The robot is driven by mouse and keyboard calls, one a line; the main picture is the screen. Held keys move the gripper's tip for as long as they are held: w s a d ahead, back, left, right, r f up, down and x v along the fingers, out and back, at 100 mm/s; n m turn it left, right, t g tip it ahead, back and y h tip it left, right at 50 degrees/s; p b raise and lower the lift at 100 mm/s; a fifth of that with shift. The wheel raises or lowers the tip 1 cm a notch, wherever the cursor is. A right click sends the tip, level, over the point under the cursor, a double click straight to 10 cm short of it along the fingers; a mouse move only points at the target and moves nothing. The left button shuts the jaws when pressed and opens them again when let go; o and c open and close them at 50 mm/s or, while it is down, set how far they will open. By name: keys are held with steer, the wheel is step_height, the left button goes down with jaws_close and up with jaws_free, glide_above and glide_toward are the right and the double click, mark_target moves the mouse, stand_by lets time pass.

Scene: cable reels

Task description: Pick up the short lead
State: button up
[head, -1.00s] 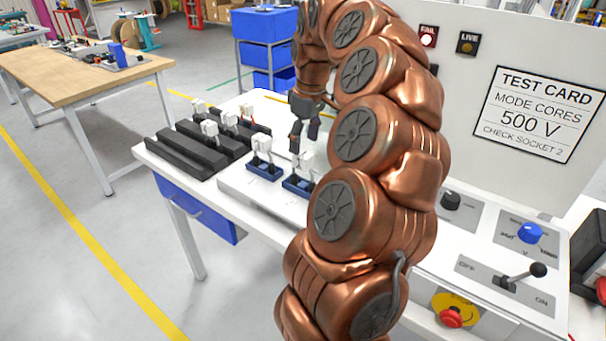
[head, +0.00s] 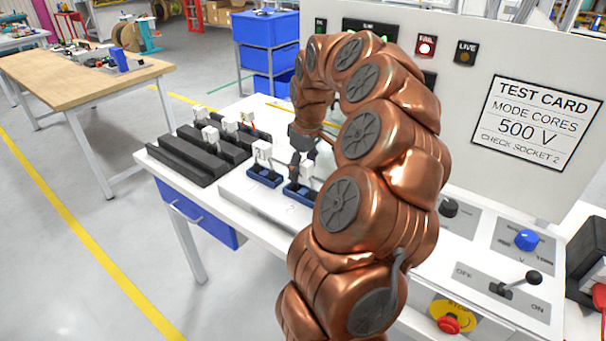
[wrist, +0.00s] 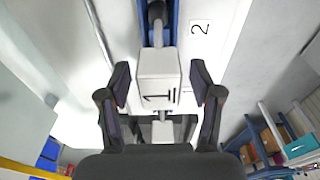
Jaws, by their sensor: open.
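Several white plug blocks stand on the bench. In the head view, one white plug (head: 262,152) sits in a blue holder (head: 264,176), and another white plug (head: 307,169) is partly hidden behind my arm. I cannot tell from the pictures which one is the short lead. My gripper (wrist: 160,82) is open. In the wrist view its fingers lie either side of a white block (wrist: 158,66) with a dark underlined mark like a 1; contact is not visible. A grey cable end and blue holder (wrist: 170,12) adjoin it. In the head view, my gripper (head: 297,162) is low over the holders.
A black slotted rack (head: 185,160) with more white plugs stands at the left of the bench. The tester panel (head: 520,180) with its test card rises at the right, with a lever (head: 517,284) and red stop button (head: 449,324) in front.

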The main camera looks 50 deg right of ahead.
steer(key=shift+w+f, duration=0.1)
steer(key=shift+f, duration=0.55)
jaws_close()
